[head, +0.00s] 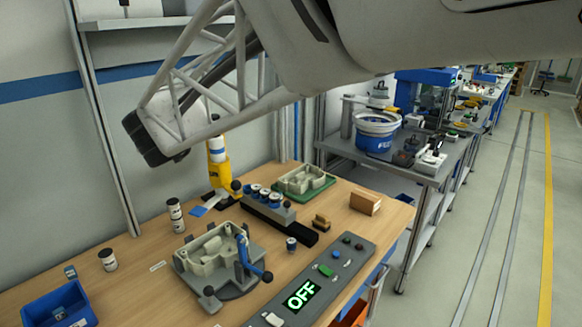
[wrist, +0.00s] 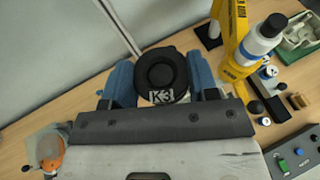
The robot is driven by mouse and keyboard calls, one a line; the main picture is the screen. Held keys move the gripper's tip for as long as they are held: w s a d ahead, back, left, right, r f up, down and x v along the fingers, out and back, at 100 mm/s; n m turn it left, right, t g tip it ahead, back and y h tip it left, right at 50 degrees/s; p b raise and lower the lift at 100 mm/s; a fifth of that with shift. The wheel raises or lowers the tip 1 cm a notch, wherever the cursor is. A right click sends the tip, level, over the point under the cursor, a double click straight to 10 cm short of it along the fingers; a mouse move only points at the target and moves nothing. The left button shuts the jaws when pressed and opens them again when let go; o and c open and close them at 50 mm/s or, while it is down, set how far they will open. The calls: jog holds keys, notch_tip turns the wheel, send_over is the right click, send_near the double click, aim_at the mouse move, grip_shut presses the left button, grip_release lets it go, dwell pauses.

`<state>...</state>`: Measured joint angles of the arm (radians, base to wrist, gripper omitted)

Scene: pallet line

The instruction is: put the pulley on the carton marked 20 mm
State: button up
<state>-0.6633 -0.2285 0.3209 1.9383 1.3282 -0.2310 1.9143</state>
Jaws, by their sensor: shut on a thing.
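In the wrist view my gripper (wrist: 160,80) is shut, with its blue fingers on either side of a black round part with a recessed centre, which I take to be the pulley (wrist: 158,68). A white K3 mark shows below it. In the head view a dark round shape shows at the end of my arm at upper left; I cannot tell whether it is the pulley. A plain brown carton (head: 365,202) sits at the bench's right end, well to the right of my arm. No 20 mm marking is legible on it.
A yellow stand (head: 219,176) with a white bottle rises close to the right of my gripper.

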jog(key=w+d+m+t+h, duration=0.1)
jog(key=w+d+m+h, duration=0.4)
jog(key=d, duration=0.8)
jog(key=w+d+m+h, duration=0.25)
jog(key=w+d, duration=0.45)
jog(key=d, duration=0.7)
jog(key=d+m+g+h, duration=0.3)
jog(key=d+m+h, duration=0.35)
jog(key=d, duration=2.25)
notch_tip(320, 180, down, 27)
jog(key=h, duration=0.1)
jog(key=shift+s+g, duration=0.3)
jog(key=shift+s, duration=0.1)
jog(key=shift+r, duration=0.1)
send_over(366, 194)
jog(key=shift+a+f, duration=0.1)
jog(key=shift+f, duration=0.6)
